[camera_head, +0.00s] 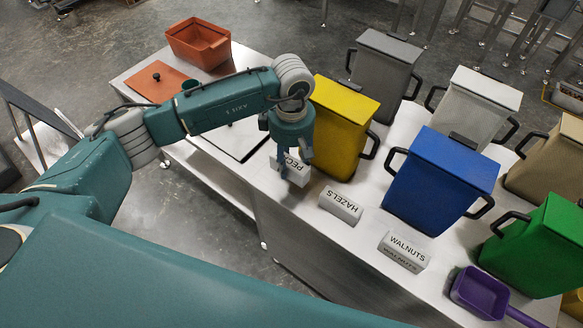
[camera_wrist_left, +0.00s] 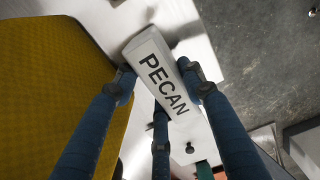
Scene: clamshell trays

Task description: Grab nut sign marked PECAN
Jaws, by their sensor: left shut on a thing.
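The white nut sign marked PECAN (camera_wrist_left: 160,75) is between the blue fingers of my left gripper (camera_wrist_left: 155,80) in the left wrist view. The fingers are shut on its sides, and its lettering faces the camera. In the head view the PECAN sign (camera_head: 291,169) shows partly behind my left gripper (camera_head: 292,165), in front of the yellow bin. I cannot tell whether the sign touches the table. My right gripper does not show.
A yellow bin (camera_head: 343,125) stands close beside the gripper. Blue (camera_head: 440,180), grey (camera_head: 382,72), white (camera_head: 473,108) and green (camera_head: 535,245) bins stand farther right. A purple scoop (camera_head: 479,294) lies at the lower right. An orange container (camera_head: 198,43) is at the far left end.

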